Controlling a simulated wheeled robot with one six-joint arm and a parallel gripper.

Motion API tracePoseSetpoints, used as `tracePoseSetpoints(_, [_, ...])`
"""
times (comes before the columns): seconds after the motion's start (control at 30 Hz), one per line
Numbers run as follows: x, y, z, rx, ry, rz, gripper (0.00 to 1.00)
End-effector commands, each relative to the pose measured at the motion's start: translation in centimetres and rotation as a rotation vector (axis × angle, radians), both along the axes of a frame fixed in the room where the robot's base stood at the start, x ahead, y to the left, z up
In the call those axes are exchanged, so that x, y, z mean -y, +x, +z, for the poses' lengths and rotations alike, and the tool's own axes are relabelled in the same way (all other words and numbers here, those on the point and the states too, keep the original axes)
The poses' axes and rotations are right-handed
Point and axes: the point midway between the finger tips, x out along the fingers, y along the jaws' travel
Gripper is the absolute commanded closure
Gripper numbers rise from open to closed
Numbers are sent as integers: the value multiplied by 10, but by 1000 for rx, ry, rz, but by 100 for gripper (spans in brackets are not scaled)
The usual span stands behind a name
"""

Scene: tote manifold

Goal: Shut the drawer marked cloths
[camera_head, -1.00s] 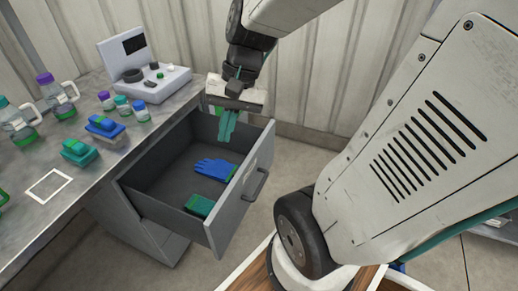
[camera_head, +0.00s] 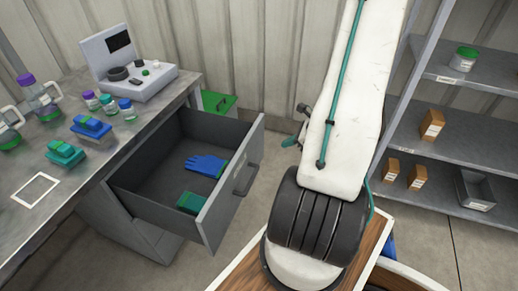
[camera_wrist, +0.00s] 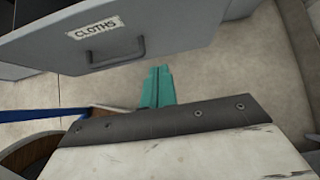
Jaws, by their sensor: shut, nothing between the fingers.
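The drawer (camera_head: 160,195) stands pulled open from the workbench, its grey front facing right. It holds a blue glove (camera_head: 206,166) and a green block or sponge (camera_head: 191,202). In the wrist view the drawer front (camera_wrist: 185,28) carries the label CLOTHS (camera_wrist: 95,27) and a dark bar handle (camera_wrist: 117,54). My gripper (camera_wrist: 158,72) shows there with its teal fingers together and empty, pointing toward the drawer front. It is near the handle's lower right, and no contact shows.
The workbench (camera_head: 70,185) bears bottles, jars, blue and teal items and a white device (camera_head: 127,62). A green-lidded bin (camera_head: 217,102) stands behind the drawer. A grey shelf (camera_head: 450,135) with boxes is at right. Bare floor lies in front of the drawer.

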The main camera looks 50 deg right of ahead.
Motion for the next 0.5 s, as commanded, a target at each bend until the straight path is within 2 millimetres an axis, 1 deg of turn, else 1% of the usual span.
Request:
tracePoseSetpoints(0.17, [-8, 18, -19, -1, 3, 6, 100])
tracePoseSetpoints(0.5, [-26, 65, -70, -2, 2, 8, 100])
